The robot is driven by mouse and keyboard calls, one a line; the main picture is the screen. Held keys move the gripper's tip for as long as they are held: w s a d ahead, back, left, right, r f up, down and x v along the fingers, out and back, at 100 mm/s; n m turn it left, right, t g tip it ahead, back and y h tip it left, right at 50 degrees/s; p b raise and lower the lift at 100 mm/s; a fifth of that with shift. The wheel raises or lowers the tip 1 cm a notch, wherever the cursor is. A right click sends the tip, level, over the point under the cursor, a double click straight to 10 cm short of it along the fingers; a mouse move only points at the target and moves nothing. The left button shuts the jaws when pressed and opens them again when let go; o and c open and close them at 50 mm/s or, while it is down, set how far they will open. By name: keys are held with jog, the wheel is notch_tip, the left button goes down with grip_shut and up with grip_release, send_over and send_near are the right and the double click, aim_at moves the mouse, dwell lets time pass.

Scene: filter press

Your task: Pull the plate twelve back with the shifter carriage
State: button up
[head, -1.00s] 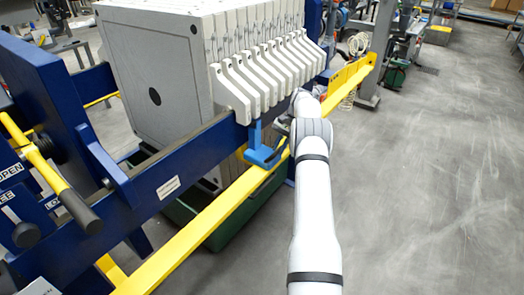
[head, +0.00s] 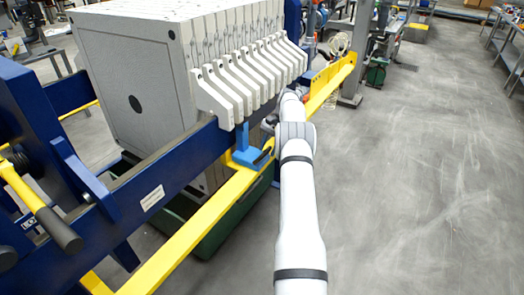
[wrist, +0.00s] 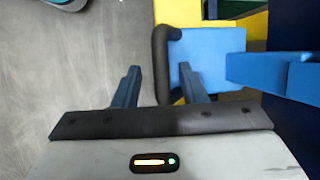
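The blue shifter carriage (head: 246,156) sits on the side rail below the front plate handles. In the wrist view the carriage (wrist: 212,50) carries a black handle bar (wrist: 161,75). My gripper (wrist: 159,67) is open, with one finger on each side of the bar and a visible gap on both sides. In the head view my gripper is small and mostly hidden by my arm. The pale grey filter plates (head: 135,75) stand packed in a stack, with their slanted side handles (head: 250,75) in a row. No number shows, so I cannot tell which is plate twelve.
A yellow rail (head: 205,220) runs along the press beside the dark blue beam (head: 185,160). A yellow lever with a black grip (head: 58,228) is at the left. A green tray (head: 215,230) lies below. The grey floor (head: 410,190) at the right is clear.

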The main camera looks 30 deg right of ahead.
jog(key=p+v, duration=0.4)
jog(key=v, duration=0.4)
dwell(0.5)
